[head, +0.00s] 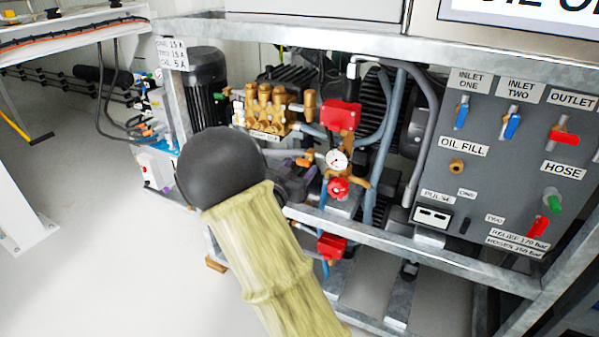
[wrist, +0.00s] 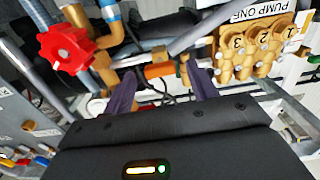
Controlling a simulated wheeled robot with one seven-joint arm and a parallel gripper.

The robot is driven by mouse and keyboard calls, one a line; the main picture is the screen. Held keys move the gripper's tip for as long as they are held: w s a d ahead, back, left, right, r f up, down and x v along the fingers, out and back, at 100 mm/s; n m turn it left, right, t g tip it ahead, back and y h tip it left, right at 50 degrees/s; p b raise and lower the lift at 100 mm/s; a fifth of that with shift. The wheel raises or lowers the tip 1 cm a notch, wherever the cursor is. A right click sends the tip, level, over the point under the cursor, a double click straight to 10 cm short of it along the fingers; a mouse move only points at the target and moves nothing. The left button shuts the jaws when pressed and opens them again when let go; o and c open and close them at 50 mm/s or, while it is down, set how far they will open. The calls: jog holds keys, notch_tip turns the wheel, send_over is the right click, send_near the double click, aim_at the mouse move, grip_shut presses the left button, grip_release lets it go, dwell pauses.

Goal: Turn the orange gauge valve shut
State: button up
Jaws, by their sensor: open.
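The orange gauge valve handle (wrist: 160,70) lies crosswise between my two purple fingertips in the wrist view. In the head view a small orange part of the valve (head: 303,162) shows left of the white round gauge (head: 337,159). My gripper (wrist: 162,82) is open, with one finger on each side of the handle. I cannot tell whether either finger touches it. In the head view my gripper (head: 298,165) is small and partly hidden behind my dark wrist and sleeved arm. The valve's body is mostly hidden.
A red knob (wrist: 70,48) is close to the left finger; it is below the gauge in the head view (head: 338,187). The brass pump (wrist: 250,50) labelled PUMP ONE is right of the handle. Hoses and frame rails (head: 400,238) crowd the area. Open floor (head: 110,260) is at left.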

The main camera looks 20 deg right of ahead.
jog(key=shift+w+d, duration=0.3)
jog(key=shift+d, duration=0.1)
jog(key=c, duration=1)
jog(key=shift+m, duration=0.4)
jog(key=m+b, duration=1.4)
jog(key=m, duration=0.3)
jog(key=shift+f, duration=0.1)
